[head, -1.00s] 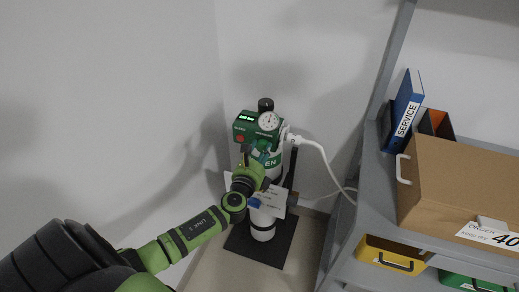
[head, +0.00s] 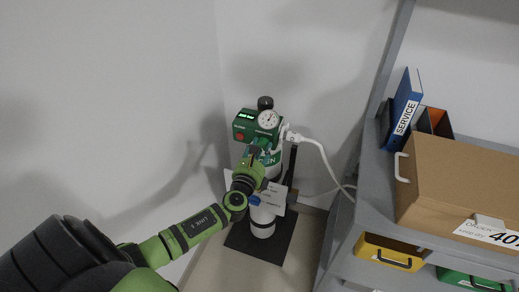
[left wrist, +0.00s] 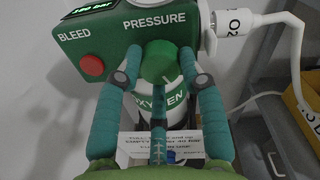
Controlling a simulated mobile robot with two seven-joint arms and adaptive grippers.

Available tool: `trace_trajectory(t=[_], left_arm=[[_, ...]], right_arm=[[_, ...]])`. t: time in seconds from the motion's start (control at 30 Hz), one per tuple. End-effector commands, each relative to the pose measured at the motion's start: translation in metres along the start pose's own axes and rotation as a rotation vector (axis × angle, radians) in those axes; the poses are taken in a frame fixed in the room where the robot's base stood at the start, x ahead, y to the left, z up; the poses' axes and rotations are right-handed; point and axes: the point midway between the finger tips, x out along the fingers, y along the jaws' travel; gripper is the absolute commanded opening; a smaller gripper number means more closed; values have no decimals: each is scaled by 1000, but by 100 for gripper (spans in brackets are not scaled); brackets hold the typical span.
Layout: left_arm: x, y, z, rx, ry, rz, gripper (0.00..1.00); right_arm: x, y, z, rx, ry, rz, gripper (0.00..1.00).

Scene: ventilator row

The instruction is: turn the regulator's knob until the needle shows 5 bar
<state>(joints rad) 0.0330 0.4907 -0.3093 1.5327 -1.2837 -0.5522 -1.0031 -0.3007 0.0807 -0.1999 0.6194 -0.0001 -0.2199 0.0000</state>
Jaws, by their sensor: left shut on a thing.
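The green regulator (head: 247,124) sits on top of a white and green oxygen cylinder (head: 262,222). Its round white gauge (head: 268,119) faces up at the front; the needle is too small to read. The green knob (left wrist: 157,63) is under the word PRESSURE in the left wrist view. My left gripper (head: 256,155) is at the regulator's front. In the left wrist view its teal fingers (left wrist: 161,57) are shut on the knob, one on each side. My right gripper is not in view.
A red BLEED button (left wrist: 92,65) is left of the knob. A white hose (head: 322,150) runs right from the regulator. A grey shelf (head: 340,235) with a cardboard box (head: 455,180) and yellow bin (head: 388,253) stands at the right. White walls are close behind.

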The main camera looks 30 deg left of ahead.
Motion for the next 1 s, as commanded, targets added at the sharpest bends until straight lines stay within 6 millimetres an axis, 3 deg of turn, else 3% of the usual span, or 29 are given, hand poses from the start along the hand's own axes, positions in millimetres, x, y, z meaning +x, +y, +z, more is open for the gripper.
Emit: trace_trajectory(t=[0.03, 0.07, 0.47, 0.57, 1.0], left_arm=[[-3, -2, -8, -3, 16, -7, 51], [-3, -2, -8, -3, 16, -6, 63], [-6, 0, -4, -1, 9, -2, 63], [-18, 0, -5, -1, 10, -1, 63], [-104, -1, -5, -2, 14, -2, 63]], right_arm=[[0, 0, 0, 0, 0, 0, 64], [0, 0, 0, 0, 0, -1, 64], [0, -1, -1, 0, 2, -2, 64], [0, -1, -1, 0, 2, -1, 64], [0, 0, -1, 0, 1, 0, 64]])
